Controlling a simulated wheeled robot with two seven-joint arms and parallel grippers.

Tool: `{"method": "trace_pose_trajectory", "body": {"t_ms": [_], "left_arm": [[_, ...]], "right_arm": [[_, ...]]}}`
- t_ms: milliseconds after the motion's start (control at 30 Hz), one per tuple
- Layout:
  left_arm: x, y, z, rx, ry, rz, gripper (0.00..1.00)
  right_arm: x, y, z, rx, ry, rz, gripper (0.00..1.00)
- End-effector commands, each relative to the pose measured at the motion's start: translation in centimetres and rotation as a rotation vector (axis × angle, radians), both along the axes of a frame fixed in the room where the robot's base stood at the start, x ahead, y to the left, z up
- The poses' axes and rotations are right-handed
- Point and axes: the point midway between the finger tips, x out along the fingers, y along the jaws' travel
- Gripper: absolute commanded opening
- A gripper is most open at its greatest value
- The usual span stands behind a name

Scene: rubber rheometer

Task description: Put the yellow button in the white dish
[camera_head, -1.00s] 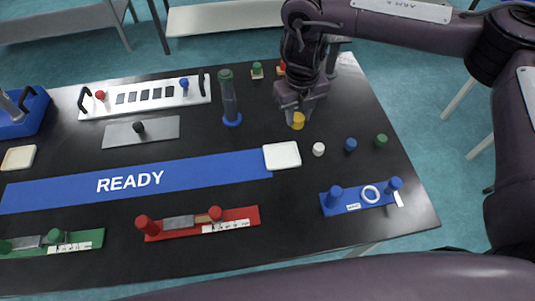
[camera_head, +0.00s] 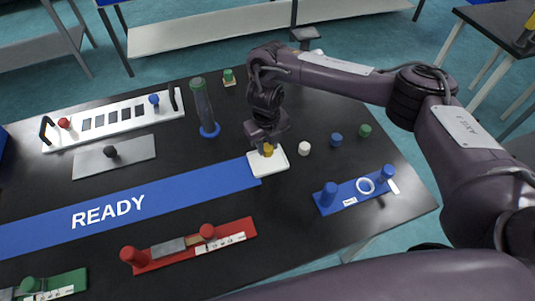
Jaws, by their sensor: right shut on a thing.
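The yellow button (camera_head: 268,150) is between the fingers of my right gripper (camera_head: 266,146), which is shut on it. The white dish (camera_head: 269,166) lies on the black table at the right end of the blue READY strip. The button and fingertips are over the dish's far part; I cannot tell whether the button touches it. The fingers hide part of the button and the dish's far edge. My left gripper is not in view.
A white button (camera_head: 304,148), a blue button (camera_head: 336,139) and a green button (camera_head: 365,130) stand right of the dish. A clear tube on a blue base (camera_head: 210,130) stands behind left. A blue fixture (camera_head: 354,191) is at front right.

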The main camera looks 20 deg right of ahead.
Motion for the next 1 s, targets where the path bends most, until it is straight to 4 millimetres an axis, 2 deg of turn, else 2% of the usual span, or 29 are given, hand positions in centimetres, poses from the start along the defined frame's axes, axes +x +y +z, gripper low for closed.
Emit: {"method": "trace_pose_trajectory", "body": {"t_ms": [300, 767, 800, 933, 1000], "left_arm": [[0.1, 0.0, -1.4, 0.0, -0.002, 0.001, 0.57], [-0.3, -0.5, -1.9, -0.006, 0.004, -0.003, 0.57], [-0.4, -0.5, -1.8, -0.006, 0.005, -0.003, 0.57], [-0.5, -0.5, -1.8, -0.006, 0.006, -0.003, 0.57], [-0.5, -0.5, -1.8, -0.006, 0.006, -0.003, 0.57]], "right_arm": [[-0.1, 0.1, -4.0, 0.002, 0.002, -0.001, 0.08], [0.0, 0.0, -4.7, -0.001, 0.0, 0.0, 0.08], [0.0, 0.0, -4.5, -0.001, 0.0, 0.0, 0.35], [0.0, 0.0, -4.5, -0.001, 0.0, 0.0, 0.51], [0.0, 0.0, -4.5, -0.001, 0.0, 0.0, 0.51]]}}
